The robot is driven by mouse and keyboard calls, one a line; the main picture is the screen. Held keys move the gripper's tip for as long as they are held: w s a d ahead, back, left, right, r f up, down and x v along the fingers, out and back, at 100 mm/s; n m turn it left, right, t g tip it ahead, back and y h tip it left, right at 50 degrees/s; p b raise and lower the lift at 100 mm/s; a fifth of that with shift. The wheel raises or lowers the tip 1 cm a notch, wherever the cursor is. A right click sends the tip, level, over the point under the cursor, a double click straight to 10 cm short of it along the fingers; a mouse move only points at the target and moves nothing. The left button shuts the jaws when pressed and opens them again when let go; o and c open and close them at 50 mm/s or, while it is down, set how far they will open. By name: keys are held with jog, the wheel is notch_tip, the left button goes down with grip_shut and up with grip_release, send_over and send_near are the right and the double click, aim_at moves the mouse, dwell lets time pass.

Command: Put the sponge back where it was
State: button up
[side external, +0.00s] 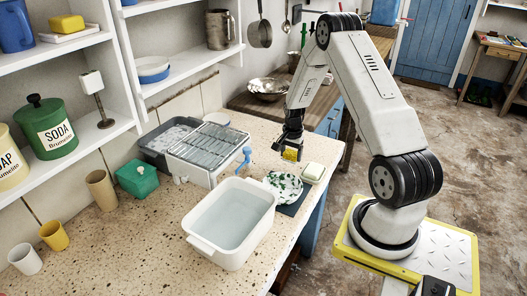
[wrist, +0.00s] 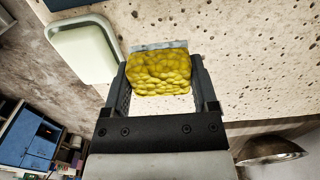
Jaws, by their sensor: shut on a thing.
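The yellow sponge (side external: 290,154) is between the fingers of my gripper (side external: 290,146), which points down over the speckled worktop (side external: 322,141). In the wrist view the sponge (wrist: 160,72) shows a bumpy yellow face with a thin grey strip along its far edge. The two dark fingers (wrist: 160,80) press on its left and right sides. The sponge looks clear of the worktop in the side view, but its exact height is hard to tell. A pale block in a white dish (side external: 313,172) stands just right of it; the dish (wrist: 82,50) is at upper left in the wrist view.
A green-speckled plate (side external: 283,187) lies near the front, beside a dark mat (side external: 293,209). A white basin of water (side external: 232,222), a blue tap-like object (side external: 243,158) and a dish rack (side external: 208,150) stand to the left. A metal bowl (side external: 268,89) is behind.

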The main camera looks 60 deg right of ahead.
aim_at(290, 161)
jog(key=shift+w+d+f, duration=0.1)
jog(key=shift+w+f, duration=0.05)
jog(key=shift+f, duration=1.65)
jog(key=shift+f, duration=0.1)
jog(key=o, duration=1)
jog(key=shift+r, duration=6.15)
